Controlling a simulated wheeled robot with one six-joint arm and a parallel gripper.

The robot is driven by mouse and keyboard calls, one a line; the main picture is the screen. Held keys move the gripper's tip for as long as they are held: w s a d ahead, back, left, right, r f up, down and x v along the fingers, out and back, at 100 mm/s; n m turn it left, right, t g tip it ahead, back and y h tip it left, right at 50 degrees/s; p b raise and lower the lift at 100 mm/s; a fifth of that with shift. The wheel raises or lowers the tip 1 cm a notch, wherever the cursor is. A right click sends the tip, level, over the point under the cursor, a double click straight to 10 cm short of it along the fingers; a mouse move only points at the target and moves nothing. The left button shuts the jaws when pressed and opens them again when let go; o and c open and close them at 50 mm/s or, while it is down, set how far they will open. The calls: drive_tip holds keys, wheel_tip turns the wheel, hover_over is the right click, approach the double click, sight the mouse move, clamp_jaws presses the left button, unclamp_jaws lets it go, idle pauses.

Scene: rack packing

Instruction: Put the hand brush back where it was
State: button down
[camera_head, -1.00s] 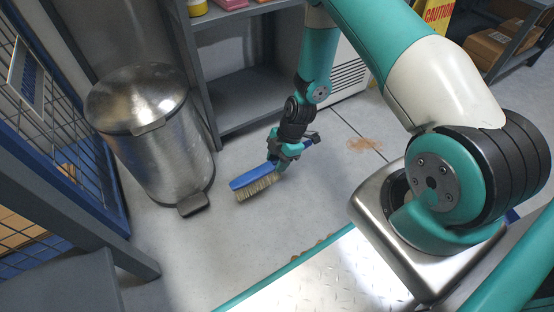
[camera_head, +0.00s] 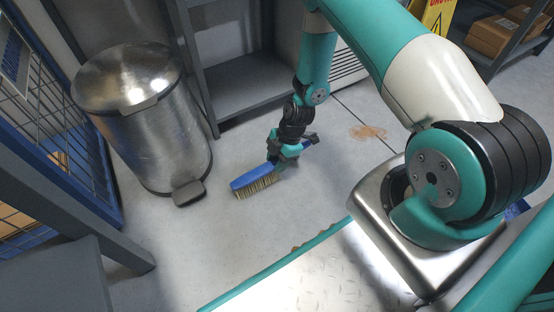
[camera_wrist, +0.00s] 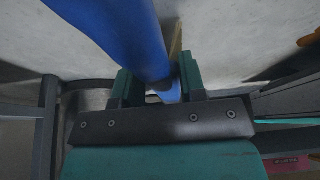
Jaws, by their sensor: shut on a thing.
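The hand brush (camera_head: 254,179) has a blue back and handle with tan bristles pointing down. My gripper (camera_head: 280,160) is shut on it, around the handle part, with the brush head sticking out to the left and the handle end to the right. In the wrist view the blue brush (camera_wrist: 120,38) runs between the two green fingers of my gripper (camera_wrist: 158,88). The brush is close above the floor; I cannot tell whether the bristles touch it.
A steel pedal bin (camera_head: 150,120) stands on the left beside a blue wire-mesh cage (camera_head: 60,120). Grey shelving (camera_head: 245,85) stands behind. A brown stain (camera_head: 367,132) marks the floor right of my gripper. A yellow caution sign (camera_head: 437,14) and boxes (camera_head: 497,32) are at the back right.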

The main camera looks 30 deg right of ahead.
drive_tip(key=shift+f+b, duration=0.35)
drive_tip(key=shift+f, duration=0.25)
drive_tip(key=c, duration=0.6)
unclamp_jaws()
drive_tip(key=p+v, duration=1)
drive_tip(key=v, duration=0.7)
drive_tip(key=w+a+r+m+p, duration=0.2)
drive_tip(key=a+r+p, duration=0.2)
drive_tip(key=r, duration=1)
drive_tip(key=s+a+r+m+p, duration=0.2)
drive_tip(key=a+r, duration=0.2)
drive_tip(key=r, duration=0.5)
drive_tip(key=s+a+r+m+p, duration=0.15)
drive_tip(key=a+r, duration=0.25)
drive_tip(key=r, duration=0.5)
drive_tip(key=s+a+r+m+p, duration=0.3)
drive_tip(key=s+r, duration=0.6)
drive_tip(key=s+a+r+m+p, duration=0.3)
drive_tip(key=s+r, duration=0.6)
drive_tip(key=r, duration=0.1)
wheel_tip(320, 180, up, 37)
drive_tip(key=p, duration=3.7)
drive_tip(key=shift+w, duration=0.3)
